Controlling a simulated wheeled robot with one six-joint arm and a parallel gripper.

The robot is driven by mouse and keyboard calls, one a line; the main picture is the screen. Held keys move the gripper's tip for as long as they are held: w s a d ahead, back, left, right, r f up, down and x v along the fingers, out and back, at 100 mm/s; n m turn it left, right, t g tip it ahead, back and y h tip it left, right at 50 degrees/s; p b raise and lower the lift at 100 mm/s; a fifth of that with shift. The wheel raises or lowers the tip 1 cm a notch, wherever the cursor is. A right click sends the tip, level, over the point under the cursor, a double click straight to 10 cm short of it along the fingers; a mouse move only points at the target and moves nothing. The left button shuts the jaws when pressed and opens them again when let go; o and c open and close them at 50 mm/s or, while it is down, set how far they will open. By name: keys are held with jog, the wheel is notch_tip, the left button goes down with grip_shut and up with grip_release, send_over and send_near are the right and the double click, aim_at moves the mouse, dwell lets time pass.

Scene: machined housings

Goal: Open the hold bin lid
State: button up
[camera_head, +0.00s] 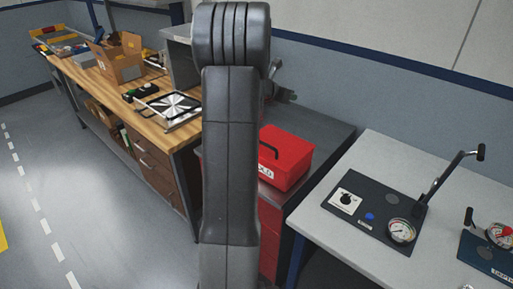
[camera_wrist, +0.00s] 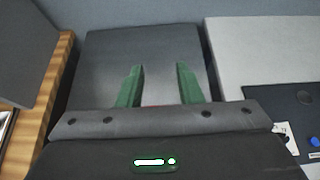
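The hold bin is a red box (camera_head: 289,160) with a black handle and a white label, on a dark grey top right of my arm in the head view. Its lid looks shut. My arm hides its left part. My gripper (camera_wrist: 160,66) has two green fingers, apart with nothing between their tips, over the dark grey surface in the wrist view. A thin sliver of red shows at the base of the fingers there.
A pale table (camera_head: 330,221) on the right carries a dark panel (camera_head: 370,212) with a knob, a gauge and a raised lever. A wooden workbench (camera_head: 91,76) on the left holds a cardboard box (camera_head: 118,64) and a framed black-and-white plate (camera_head: 172,106). A wall stands behind.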

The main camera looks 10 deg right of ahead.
jog(key=shift+t+h, duration=0.4)
jog(key=shift+h, duration=0.1)
jog(key=s+a+f+b, duration=0.2)
jog(key=a+f, duration=0.1)
jog(key=s+a+f+b, duration=0.2)
jog(key=s+a+f, duration=0.1)
jog(key=s+a+f+b, duration=0.2)
jog(key=a+f, duration=0.1)
jog(key=f, duration=0.1)
jog(key=shift+s+a, duration=0.2)
jog(key=f+b, duration=0.1)
jog(key=a+f+t+h+b, duration=0.1)
jog(key=b, duration=0.1)
jog(key=s+f+h+b, duration=0.1)
jog(key=b, duration=0.1)
jog(key=shift+a+f+t, duration=0.15)
jog(key=shift+f+t, duration=0.05)
jog(key=shift+t, duration=0.1)
jog(key=shift+a+r, duration=0.1)
jog(key=shift+r, duration=0.75)
notch_tip(320, 180, up, 14)
jog(key=s+a+p, duration=0.2)
jog(key=p, duration=0.7)
jog(key=shift+r, duration=0.2)
jog(key=shift+a+b, duration=0.15)
jog(key=shift+b, duration=0.15)
